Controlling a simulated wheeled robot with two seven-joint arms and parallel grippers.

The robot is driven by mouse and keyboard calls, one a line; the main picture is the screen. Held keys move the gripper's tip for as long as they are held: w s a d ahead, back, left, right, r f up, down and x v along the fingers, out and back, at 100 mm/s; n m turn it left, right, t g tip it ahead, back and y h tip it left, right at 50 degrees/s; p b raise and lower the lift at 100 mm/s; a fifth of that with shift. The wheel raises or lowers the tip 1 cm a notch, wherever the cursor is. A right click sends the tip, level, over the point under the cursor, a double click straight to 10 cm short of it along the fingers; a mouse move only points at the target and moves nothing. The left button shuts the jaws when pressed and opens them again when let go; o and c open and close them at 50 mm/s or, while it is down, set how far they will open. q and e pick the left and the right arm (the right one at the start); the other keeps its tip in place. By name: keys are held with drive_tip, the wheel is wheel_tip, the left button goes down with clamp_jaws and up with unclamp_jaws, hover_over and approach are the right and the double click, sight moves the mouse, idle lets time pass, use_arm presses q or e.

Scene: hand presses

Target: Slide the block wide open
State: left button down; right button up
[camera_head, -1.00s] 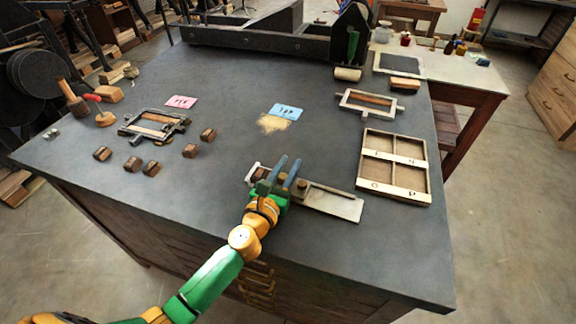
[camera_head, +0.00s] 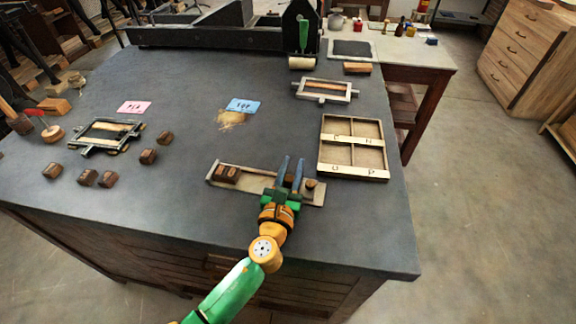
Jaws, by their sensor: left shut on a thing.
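A sliding block with a round brown knob (camera_head: 311,187) is near the right end. My left gripper (camera_head: 290,170) is over the right half of the stick, its blue fingers pointing down and shut on the sliding block. The fingers hide most of the block. A wide stretch of bare stick shows between the wooden pieces and my gripper. My right gripper is not in view.
A wooden compartment tray (camera_head: 352,148) lies just to the right of the stick. A framed piece (camera_head: 324,90) lies behind it. Several wooden blocks (camera_head: 88,178), another frame (camera_head: 104,135), a pink card (camera_head: 134,107) and a blue card (camera_head: 242,105) lie to the left and behind.

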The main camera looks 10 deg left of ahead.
sight(286, 182)
use_arm(q)
drive_tip(key=shift+a, duration=0.15)
drive_tip(key=c, duration=0.9)
unclamp_jaws()
drive_tip(key=s, duration=0.7)
drive_tip(key=shift+s+a, duration=0.15)
drive_tip(key=shift+a, duration=0.25)
